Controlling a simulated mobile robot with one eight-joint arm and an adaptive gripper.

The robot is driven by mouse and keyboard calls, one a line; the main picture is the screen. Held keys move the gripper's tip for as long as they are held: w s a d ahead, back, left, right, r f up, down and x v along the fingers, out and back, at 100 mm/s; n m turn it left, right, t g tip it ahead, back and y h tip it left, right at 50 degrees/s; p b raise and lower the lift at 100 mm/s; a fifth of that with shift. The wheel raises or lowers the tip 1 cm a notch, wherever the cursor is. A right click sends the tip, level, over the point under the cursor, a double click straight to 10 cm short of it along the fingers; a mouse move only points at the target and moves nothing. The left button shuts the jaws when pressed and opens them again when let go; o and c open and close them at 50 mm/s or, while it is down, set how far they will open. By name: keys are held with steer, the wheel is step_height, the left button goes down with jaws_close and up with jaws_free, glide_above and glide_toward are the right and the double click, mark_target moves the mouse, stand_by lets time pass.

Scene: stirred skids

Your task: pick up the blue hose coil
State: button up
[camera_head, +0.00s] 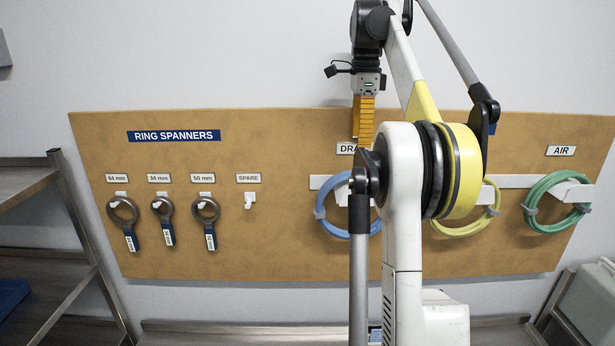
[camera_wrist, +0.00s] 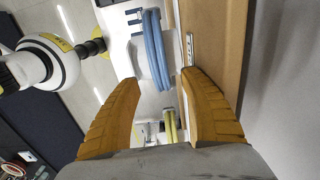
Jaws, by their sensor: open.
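The blue hose coil (camera_head: 331,211) hangs on the brown pegboard below a label that reads "DRA", partly hidden by my arm. In the wrist view the blue coil (camera_wrist: 156,50) shows edge-on, ahead of and between my fingers, close to the board. My gripper (camera_head: 363,122) is above the blue coil in the head view, pointing down. In the wrist view my gripper (camera_wrist: 160,75) has two orange fingers spread apart with nothing between them. The fingers do not appear to touch the coil.
A yellow coil (camera_head: 470,222) and a green coil (camera_head: 553,203) hang to the right on pale brackets. Several ring spanners (camera_head: 163,215) hang at the left, beside an empty spare hook (camera_head: 249,199). A metal shelf (camera_head: 75,200) stands at the far left.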

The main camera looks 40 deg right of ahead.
steer(key=shift+f, duration=0.1)
glide_above(356, 182)
steer(key=d, duration=0.2)
steer(key=f, duration=0.4)
steer(key=shift+a+f, duration=0.2)
steer(key=shift+f, duration=0.1)
steer(key=shift+w+f, duration=0.2)
steer(key=shift+f, duration=0.45)
steer(key=f, duration=0.4)
steer(key=shift+w+a+f+p, duration=0.15)
steer(key=shift+w+a+p, duration=0.05)
steer(key=shift+a+p, duration=0.1)
steer(key=shift+c, duration=0.6)
jaws_close()
